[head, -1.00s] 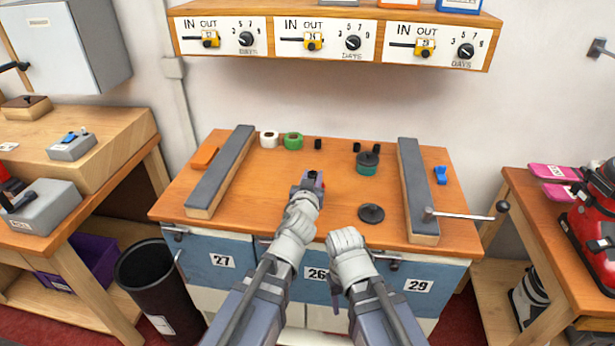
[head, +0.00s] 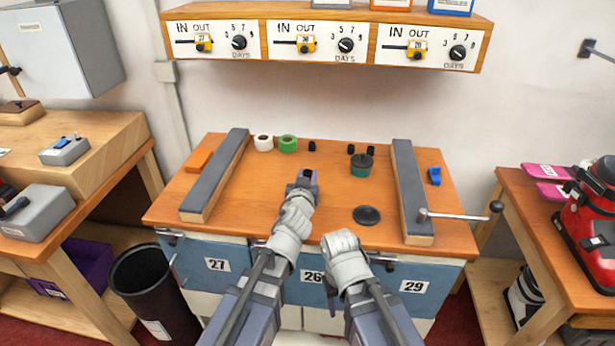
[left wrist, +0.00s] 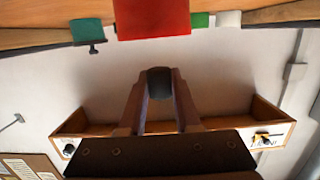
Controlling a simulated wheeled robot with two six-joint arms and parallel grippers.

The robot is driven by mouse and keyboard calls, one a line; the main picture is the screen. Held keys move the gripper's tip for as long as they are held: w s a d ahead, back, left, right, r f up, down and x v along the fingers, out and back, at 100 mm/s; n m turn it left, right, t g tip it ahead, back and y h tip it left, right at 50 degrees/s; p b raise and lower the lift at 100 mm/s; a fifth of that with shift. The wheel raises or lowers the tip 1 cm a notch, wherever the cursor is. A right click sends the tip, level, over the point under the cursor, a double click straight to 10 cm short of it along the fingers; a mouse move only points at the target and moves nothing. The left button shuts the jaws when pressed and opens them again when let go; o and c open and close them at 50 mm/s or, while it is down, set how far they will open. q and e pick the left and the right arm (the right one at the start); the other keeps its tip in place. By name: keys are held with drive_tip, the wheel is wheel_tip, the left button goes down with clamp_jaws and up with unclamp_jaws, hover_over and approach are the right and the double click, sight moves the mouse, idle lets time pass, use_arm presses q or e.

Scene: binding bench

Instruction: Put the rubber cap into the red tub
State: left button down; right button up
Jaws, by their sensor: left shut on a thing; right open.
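My left gripper (head: 307,177) is shut on the rubber cap (left wrist: 159,82), a small dark cap held between its fingertips above the middle of the bench. The cap also shows as a dark spot in the head view (head: 308,172). The red tub (left wrist: 152,18) shows at the top middle of the left wrist view, beyond the fingertips and apart from the cap there. In the head view the tub is hidden behind my left gripper. My right gripper (head: 341,240) is open and low at the bench's front edge, its fingers mostly hidden by the wrist.
A teal tub (head: 361,170) with a dark lid, a black disc (head: 367,215) and several small black pieces lie right and behind. White tape (head: 263,142) and green tape (head: 287,144) stand at the back. Grey-topped bars (head: 215,173) and (head: 411,190) flank the bench.

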idle(0.4)
use_arm(q)
drive_tip(key=shift+f+b, duration=1.3)
drive_tip(key=c, duration=0.5)
unclamp_jaws()
drive_tip(key=shift+s+r, duration=0.1)
